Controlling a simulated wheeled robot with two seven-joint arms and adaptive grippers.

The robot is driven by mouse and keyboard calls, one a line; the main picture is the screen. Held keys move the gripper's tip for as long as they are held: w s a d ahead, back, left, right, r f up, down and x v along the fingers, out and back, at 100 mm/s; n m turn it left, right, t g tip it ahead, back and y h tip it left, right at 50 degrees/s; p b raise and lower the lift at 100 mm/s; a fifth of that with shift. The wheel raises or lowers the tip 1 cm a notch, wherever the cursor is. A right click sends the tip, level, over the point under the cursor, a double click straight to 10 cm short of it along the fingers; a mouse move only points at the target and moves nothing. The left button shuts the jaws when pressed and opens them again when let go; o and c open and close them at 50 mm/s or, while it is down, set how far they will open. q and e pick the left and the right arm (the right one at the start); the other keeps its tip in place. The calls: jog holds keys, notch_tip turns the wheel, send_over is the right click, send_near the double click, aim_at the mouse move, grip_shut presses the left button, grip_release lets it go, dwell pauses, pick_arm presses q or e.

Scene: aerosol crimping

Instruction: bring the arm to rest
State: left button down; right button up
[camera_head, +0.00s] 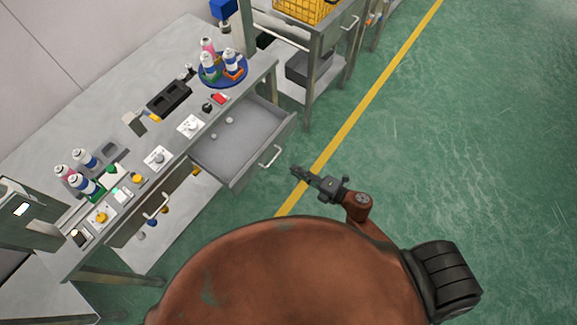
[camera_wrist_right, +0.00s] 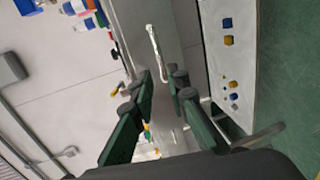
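My right gripper (camera_head: 303,173) is out over the green floor, just right of the open drawer (camera_head: 240,140) and apart from its handle (camera_head: 271,156) in the head view. In the right wrist view the fingers of my right gripper (camera_wrist_right: 161,80) are spread apart with nothing held between them. A metal bar handle (camera_wrist_right: 155,52) shows beyond the fingertips on a grey panel; I cannot tell which drawer it belongs to. My left gripper does not show in either view.
The grey workbench (camera_head: 150,60) runs along the left with several spray cans, a blue round tray (camera_head: 223,82) and control boxes. Small white pieces lie in the open drawer. A cart with a yellow crate (camera_head: 305,10) stands at the back. Floor at right is clear.

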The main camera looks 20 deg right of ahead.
jog(key=shift+s+d+r, duration=0.1)
jog(key=shift+s+d, duration=0.1)
jog(key=shift+s, duration=0.1)
dwell(0.4)
jog(key=s+d+f+m+g+h, duration=0.1)
jog(key=s+d+f+m+h, duration=0.2)
jog(key=d+f+m, duration=0.5)
jog(key=s+d+f+m+g+h, duration=0.1)
jog(key=s+d+f+h, duration=0.2)
jog(key=f, duration=0.9)
jog(key=s+d+f+m+g+h, duration=0.15)
jog(key=s+d+f+m, duration=0.35)
jog(key=f, duration=0.5)
jog(key=s+d+f+m+g+h, duration=0.1)
jog(key=s+d+f+m+g, duration=0.15)
jog(key=s+f, duration=0.4)
jog(key=s+d+f+m+g+h, duration=0.1)
jog(key=s+f+m, duration=0.2)
jog(key=s+f, duration=0.3)
jog(key=s+a+f+m+g, duration=0.1)
jog(key=s+f+m+g, duration=0.1)
jog(key=s, duration=0.9)
jog(key=s+a+f+m+g, duration=0.1)
jog(key=s+f+m+g, duration=0.1)
jog(key=s, duration=0.9)
jog(key=shift+s+f+m+g, duration=0.35)
jog(key=shift+f+m+g, duration=0.1)
jog(key=shift+f, duration=0.45)
